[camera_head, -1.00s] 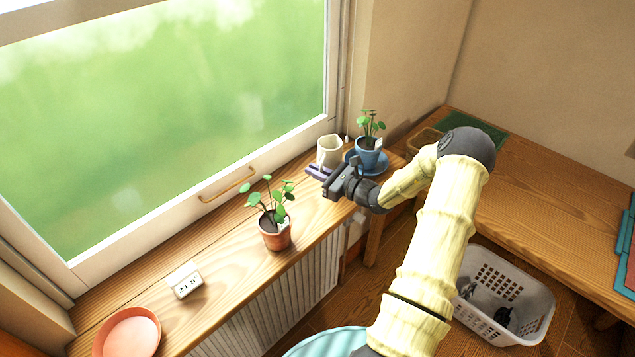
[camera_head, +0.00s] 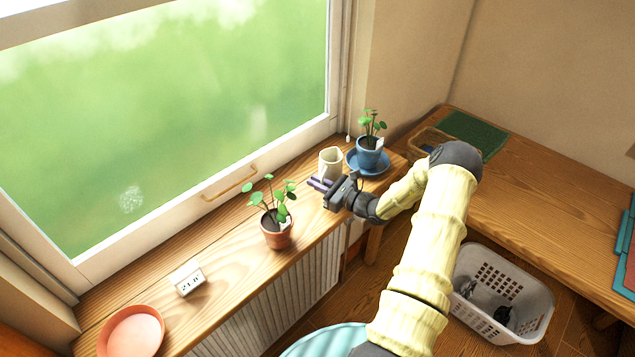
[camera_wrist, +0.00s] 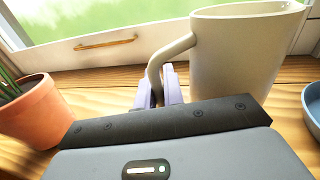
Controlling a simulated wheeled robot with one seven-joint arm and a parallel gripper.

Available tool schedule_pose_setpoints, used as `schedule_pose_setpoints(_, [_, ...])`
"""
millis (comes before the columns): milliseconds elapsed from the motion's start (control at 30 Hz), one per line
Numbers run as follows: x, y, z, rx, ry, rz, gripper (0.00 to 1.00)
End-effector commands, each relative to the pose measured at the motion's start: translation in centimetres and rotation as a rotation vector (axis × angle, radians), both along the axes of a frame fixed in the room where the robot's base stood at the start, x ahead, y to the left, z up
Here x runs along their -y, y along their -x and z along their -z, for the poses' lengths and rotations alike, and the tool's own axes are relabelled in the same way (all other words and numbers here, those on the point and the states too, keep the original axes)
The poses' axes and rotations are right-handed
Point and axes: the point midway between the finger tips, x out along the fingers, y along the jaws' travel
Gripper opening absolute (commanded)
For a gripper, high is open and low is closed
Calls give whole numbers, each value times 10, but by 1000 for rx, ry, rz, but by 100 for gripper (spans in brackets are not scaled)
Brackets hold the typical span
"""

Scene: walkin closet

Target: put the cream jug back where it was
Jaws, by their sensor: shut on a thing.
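The cream jug (camera_head: 331,162) stands upright at the windowsill's far end, between the terracotta plant pot and the blue plant pot. In the wrist view the jug (camera_wrist: 240,50) fills the upper right, with its handle (camera_wrist: 158,62) toward the left. My gripper (camera_head: 320,184) reaches in from the right and front. Its purple fingers (camera_wrist: 160,92) are shut on the lower part of the handle. The jug's base is partly hidden behind my gripper, so its contact with the sill is hard to judge.
The blue pot (camera_head: 369,152) on a blue saucer (camera_head: 383,167) stands close to the jug's right. The terracotta pot (camera_head: 276,236) is at its left and nearer. A small white display (camera_head: 187,278) and an orange dish (camera_head: 131,335) lie further left. The window (camera_head: 170,110) rises behind.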

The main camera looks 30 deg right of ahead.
Motion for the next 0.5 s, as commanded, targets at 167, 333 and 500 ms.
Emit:
schedule_pose_setpoints(167, [0,0,2,3,-1,0,0])
schedule_pose_setpoints(333, [0,0,3,0,0,0,31])
schedule_pose_setpoints(500, [0,0,2,0,0,0,31])
